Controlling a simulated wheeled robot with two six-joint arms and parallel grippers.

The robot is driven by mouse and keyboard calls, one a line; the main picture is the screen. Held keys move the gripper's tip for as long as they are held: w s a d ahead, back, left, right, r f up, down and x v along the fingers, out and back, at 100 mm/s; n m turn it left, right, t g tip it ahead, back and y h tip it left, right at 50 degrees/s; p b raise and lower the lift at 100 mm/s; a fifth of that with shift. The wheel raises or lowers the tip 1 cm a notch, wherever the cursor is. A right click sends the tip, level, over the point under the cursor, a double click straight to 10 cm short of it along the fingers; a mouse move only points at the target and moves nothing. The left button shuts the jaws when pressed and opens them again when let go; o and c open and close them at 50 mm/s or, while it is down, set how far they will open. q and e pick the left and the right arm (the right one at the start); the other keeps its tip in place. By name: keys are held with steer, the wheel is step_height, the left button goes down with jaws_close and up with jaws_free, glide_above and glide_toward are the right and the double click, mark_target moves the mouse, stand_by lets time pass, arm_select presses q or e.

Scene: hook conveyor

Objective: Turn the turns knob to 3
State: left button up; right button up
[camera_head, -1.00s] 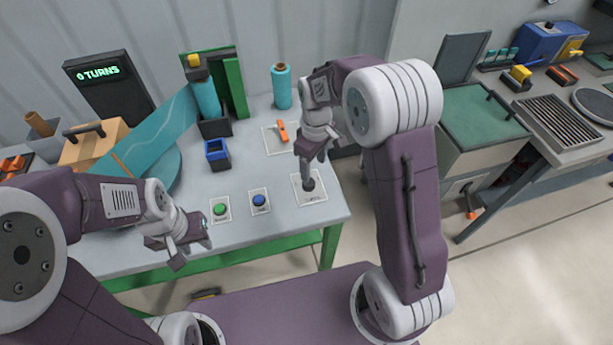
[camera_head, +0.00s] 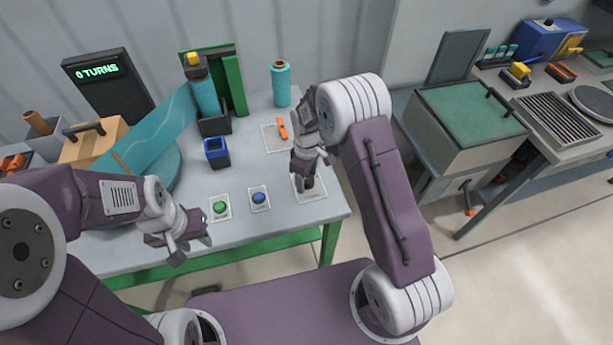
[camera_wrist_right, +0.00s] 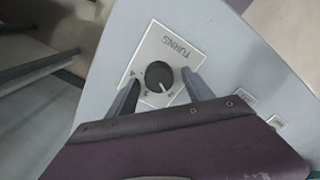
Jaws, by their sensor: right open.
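The turns knob (camera_wrist_right: 159,74) is a dark round knob with a white pointer line, on a white plate (camera_wrist_right: 178,48) marked TURNS. In the right wrist view its pointer faces the lower right, and the scale figures are too small to read surely. My right gripper (camera_wrist_right: 162,86) is open, one finger on each side of the knob; I cannot tell if they touch it. In the head view, my right gripper (camera_head: 304,186) is over the plate and mostly hides the knob. The display (camera_head: 98,72) reads 0 TURNS. My left gripper (camera_head: 190,244) looks open and empty near the table's front edge.
A green button (camera_head: 219,207) and a blue button (camera_head: 259,198) are on plates left of the knob. A blue open box (camera_head: 216,152), a teal spool (camera_head: 281,84) and an orange-handled switch (camera_head: 283,129) stand farther back. The table's right edge is close to the knob.

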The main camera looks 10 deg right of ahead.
jaws_close()
steer(key=m, duration=0.3)
steer(key=m+p, duration=0.1)
steer(key=m, duration=0.1)
steer(key=shift+w+d+r+m, duration=0.1)
steer(key=shift+w+m, duration=0.05)
steer(key=shift+m, duration=0.25)
steer(key=m+p, duration=0.1)
steer(key=m, duration=0.4)
steer(key=shift+d+m, duration=0.15)
steer(key=shift+m, duration=0.25)
stand_by(0.4)
jaws_free()
